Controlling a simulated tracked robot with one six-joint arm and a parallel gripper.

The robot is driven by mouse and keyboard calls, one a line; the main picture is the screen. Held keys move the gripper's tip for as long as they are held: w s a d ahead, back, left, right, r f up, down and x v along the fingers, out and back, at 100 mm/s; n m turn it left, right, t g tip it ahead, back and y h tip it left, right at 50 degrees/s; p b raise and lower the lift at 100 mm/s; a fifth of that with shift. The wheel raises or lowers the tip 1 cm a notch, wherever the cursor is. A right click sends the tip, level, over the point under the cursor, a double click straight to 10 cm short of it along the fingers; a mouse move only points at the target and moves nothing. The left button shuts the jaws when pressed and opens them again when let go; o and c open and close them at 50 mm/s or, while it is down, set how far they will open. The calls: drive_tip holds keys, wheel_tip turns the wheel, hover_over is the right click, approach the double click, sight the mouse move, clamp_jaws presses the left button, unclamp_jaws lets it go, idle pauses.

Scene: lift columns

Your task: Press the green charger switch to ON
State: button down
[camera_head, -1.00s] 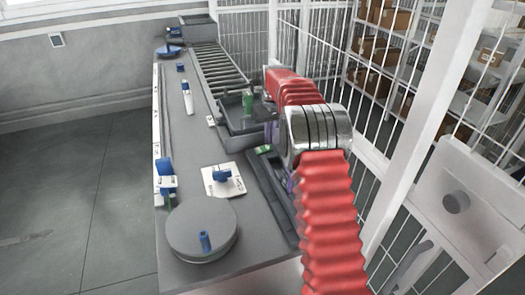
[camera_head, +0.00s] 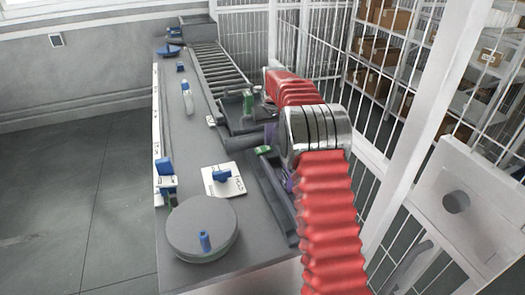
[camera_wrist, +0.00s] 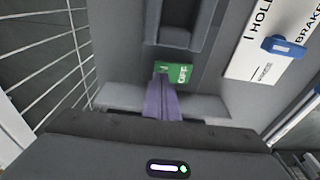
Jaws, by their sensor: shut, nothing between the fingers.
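The green charger switch (camera_wrist: 175,68) is in the upper middle of the wrist view, on a dark grey housing. White lettering on its face looks like OFF. My gripper (camera_wrist: 161,84) shows as shut purple fingers with nothing between them. The fingertips overlap the switch's lower left part in the wrist view; I cannot tell whether they touch it. In the head view a small green piece (camera_head: 263,150), likely the same switch, sits just left of my arm's metal joint.
A white card with a blue handle (camera_wrist: 276,46) lies right of the switch, and also shows in the head view (camera_head: 236,188). A round grey turntable (camera_head: 183,235) is at the bench's near end. A roller conveyor (camera_head: 218,68) runs behind. White mesh fencing (camera_head: 330,60) stands close on the right.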

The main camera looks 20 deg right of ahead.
drive_tip(key=shift+f, duration=0.55)
idle(0.4)
drive_tip(key=shift+r, duration=3.55)
drive_tip(key=shift+r, duration=0.1)
